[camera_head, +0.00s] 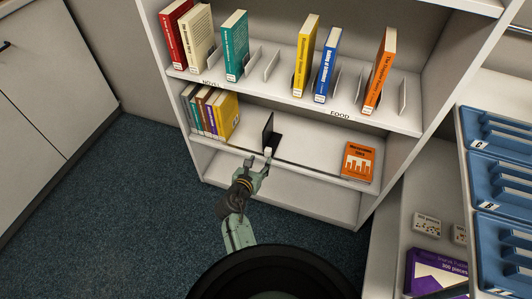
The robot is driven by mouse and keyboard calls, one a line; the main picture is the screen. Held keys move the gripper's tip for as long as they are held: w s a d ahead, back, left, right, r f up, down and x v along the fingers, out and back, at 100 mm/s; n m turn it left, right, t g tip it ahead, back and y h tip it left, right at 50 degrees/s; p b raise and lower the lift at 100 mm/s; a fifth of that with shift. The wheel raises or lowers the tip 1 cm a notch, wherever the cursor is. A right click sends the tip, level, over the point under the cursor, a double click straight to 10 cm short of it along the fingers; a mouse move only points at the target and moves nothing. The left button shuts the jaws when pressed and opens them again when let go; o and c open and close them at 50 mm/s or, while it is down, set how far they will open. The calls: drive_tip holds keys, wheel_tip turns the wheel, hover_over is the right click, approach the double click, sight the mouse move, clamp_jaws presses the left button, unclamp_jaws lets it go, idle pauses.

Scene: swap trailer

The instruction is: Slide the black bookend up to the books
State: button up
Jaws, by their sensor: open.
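The black bookend (268,132) stands upright on the middle shelf, its flat foot reaching to the right. The books (210,112) stand in a row at the left end of the same shelf, the yellow one nearest the bookend. A clear gap of bare shelf lies between the yellow book and the bookend. My gripper (259,159) is open at the front edge of this shelf, just in front of the bookend. One fingertip is close to the bookend's lower front; I cannot tell whether they touch.
An orange book (358,161) lies at the right end of the middle shelf (310,158). The upper shelf holds upright books and white dividers (271,66). Blue trays (497,132) and a purple box (436,272) are at the right. The carpet (130,210) at left is clear.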

sight(267, 150)
drive_tip(key=x, duration=0.8)
drive_tip(key=shift+w, duration=0.2)
drive_tip(key=shift+c, duration=0.6)
clamp_jaws()
